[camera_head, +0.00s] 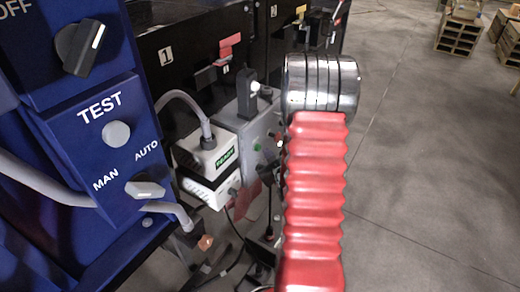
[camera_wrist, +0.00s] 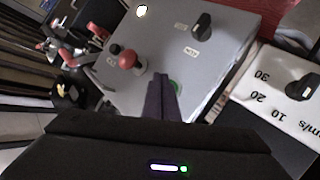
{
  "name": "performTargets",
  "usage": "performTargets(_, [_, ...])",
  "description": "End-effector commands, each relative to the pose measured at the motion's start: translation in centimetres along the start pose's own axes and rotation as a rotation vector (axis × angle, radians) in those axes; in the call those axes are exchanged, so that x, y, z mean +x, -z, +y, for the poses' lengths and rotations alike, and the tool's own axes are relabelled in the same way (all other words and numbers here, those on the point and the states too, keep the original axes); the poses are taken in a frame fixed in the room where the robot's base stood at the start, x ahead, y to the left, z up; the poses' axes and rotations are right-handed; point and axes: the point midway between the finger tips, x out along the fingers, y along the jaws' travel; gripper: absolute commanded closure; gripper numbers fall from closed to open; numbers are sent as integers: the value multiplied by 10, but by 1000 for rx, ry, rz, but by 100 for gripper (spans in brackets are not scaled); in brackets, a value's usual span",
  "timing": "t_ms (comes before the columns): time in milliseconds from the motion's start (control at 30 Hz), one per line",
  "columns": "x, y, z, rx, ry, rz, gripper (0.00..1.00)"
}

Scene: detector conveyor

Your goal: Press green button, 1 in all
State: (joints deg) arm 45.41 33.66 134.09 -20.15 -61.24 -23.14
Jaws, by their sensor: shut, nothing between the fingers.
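The green button (camera_wrist: 174,86) is on the face of a grey control box (camera_wrist: 150,35) in the wrist view. Only part of its round cap shows, because my gripper (camera_wrist: 161,77) lies in front of it. The two dark fingers are together, empty, and point toward the box face just left of the button's visible part. I cannot tell whether the fingertips touch the button or the face. In the camera_head view the grey box (camera_head: 259,132) stands left of my red-sleeved arm, which hides part of it. My gripper is not clearly visible there.
On the box face are a red mushroom button (camera_wrist: 128,60), a small black button (camera_wrist: 115,48) and a black rotary knob (camera_wrist: 202,28). A white dial panel (camera_wrist: 277,85) adjoins at right. A blue panel (camera_head: 100,145) stands at left in the camera_head view; open floor lies right.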

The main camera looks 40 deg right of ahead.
Motion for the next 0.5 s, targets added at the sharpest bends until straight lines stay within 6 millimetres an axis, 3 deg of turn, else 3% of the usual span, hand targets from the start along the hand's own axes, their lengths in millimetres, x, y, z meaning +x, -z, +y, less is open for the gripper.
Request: performTargets(500, [5, 5, -3, 0, 0, 0, 100])
